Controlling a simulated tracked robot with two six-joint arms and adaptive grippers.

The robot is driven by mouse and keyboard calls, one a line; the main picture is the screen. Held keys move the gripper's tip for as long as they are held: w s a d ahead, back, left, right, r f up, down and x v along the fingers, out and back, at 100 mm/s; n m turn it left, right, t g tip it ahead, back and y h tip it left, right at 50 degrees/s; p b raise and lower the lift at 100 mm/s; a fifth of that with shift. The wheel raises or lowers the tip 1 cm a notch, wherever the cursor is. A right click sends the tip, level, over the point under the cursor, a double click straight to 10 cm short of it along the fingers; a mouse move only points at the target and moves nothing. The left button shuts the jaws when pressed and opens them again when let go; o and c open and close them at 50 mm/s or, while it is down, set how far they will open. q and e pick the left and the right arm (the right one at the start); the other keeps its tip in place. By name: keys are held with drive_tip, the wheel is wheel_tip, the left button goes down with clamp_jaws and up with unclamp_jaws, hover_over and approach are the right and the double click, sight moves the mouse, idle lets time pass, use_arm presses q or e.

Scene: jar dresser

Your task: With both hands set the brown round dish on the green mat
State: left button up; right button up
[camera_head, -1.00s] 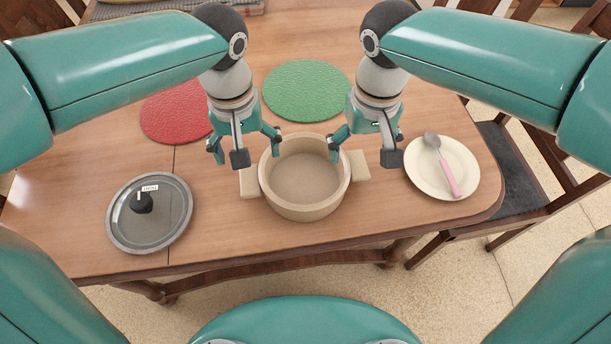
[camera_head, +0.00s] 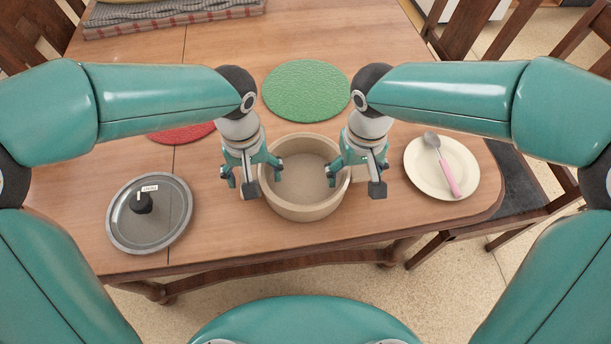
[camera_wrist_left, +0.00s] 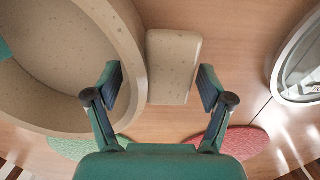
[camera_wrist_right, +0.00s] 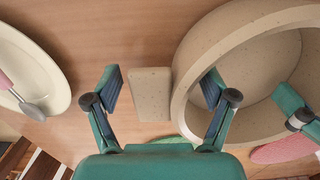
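The brown round dish (camera_head: 304,205) stands upright on the table, with a block handle on each side. The green mat (camera_head: 306,90) lies flat behind it and is empty. My left gripper (camera_head: 252,180) is open above the dish's left handle. In the left wrist view the handle (camera_wrist_left: 172,66) shows between the spread fingers. My right gripper (camera_head: 354,178) is open above the right handle. In the right wrist view that handle (camera_wrist_right: 150,94) lies between the fingers, one of which is over the dish's opening. I cannot tell whether any finger touches the dish.
A grey lid (camera_head: 150,225) with a black knob lies at the left. A cream plate (camera_head: 425,178) with a pink-handled spoon (camera_head: 444,168) is at the right. A red mat (camera_head: 182,134) is partly hidden behind my left arm. Folded cloths (camera_head: 170,18) lie at the back.

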use_arm(q)
clamp_jaws()
use_arm(e)
clamp_jaws()
use_arm(q)
drive_tip(key=shift+r, duration=0.2)
use_arm(e)
drive_tip(key=shift+r, duration=0.15)
